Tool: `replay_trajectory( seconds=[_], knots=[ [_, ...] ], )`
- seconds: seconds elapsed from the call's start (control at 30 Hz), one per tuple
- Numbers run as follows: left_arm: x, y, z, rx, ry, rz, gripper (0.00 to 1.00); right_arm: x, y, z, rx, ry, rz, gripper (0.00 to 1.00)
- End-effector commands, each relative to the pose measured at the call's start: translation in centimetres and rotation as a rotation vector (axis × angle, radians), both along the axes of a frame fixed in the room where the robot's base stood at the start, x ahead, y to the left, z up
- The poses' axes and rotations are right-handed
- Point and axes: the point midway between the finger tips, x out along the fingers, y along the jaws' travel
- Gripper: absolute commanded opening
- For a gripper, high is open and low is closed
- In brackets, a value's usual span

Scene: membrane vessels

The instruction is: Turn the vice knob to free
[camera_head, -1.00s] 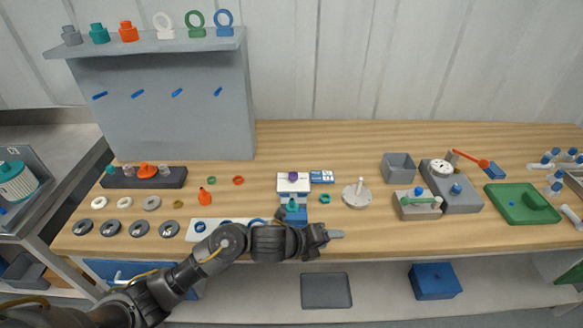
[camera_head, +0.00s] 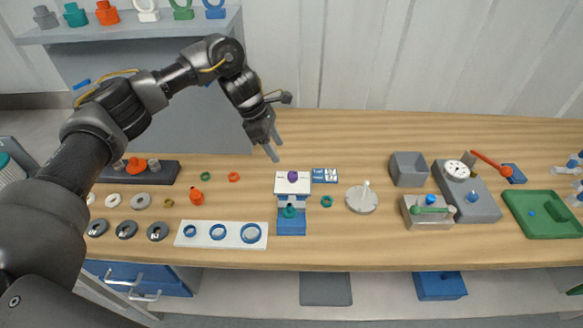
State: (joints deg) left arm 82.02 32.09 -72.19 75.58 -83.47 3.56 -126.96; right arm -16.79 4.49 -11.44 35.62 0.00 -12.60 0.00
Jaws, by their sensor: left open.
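A small blue-and-white fixture (camera_head: 292,222) stands near the middle of the bench. It has a purple knob (camera_head: 292,176) on its white marked top and a teal round part (camera_head: 289,211) lower at its front. It looks like the vice, but the markings are too small to read. My left gripper (camera_head: 274,147) is open and empty, fingers pointing down, above the bench behind and slightly left of the purple knob, apart from it. My right gripper is not in view.
A white plate with blue rings (camera_head: 205,242) lies left of the fixture. A blue-and-white card (camera_head: 324,175), a teal ring (camera_head: 326,201) and a grey disc with a peg (camera_head: 361,204) lie right. A grey block with a green bar (camera_head: 414,220) stands further right.

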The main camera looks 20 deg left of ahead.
Motion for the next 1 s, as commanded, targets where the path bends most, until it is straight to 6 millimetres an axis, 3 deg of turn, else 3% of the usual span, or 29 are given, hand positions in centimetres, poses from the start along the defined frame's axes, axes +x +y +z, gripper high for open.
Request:
replay_trajectory(
  seconds=[0.23,0.6,1.0],
  knots=[
    [0.2,-1.6,-3.3,-0.001,0.005,0.000,0.52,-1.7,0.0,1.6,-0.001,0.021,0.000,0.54],
    [0.7,-3.9,-8.7,-0.001,0.002,-0.001,0.52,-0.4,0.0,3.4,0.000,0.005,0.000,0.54],
    [0.8,-4.2,-9.7,-0.001,-0.001,-0.002,0.52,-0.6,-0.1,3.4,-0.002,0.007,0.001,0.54]
  ],
)
